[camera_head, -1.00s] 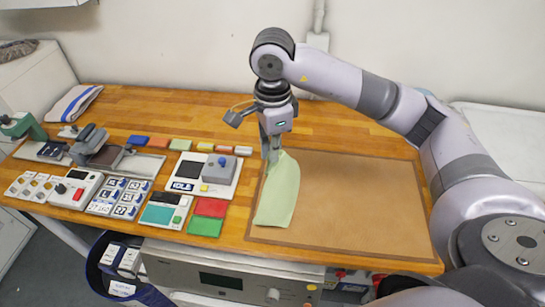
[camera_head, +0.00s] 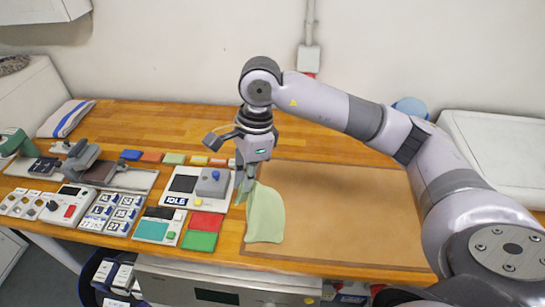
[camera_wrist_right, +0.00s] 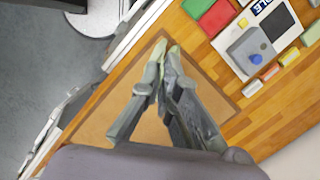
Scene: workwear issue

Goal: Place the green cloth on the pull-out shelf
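The pale green cloth (camera_head: 266,214) is in the head view, over the front left part of the brown mat. It hangs narrow at the top and wider below; I cannot tell whether its lower edge touches the mat. My right gripper (camera_head: 242,192) is at the cloth's upper left edge, its fingers pointing down. In the right wrist view the fingertips (camera_wrist_right: 168,50) are close together with pale green at the tips, and the cloth itself hardly shows. My left gripper is not in view. I cannot make out the pull-out shelf with certainty.
The brown mat (camera_head: 345,215) is otherwise bare. Left of it are a red card (camera_head: 206,221), a green card (camera_head: 199,240) and a device with a blue button (camera_head: 213,182). A striped towel (camera_head: 66,118) lies at the back left. A grey appliance (camera_head: 215,296) is below the bench's front edge.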

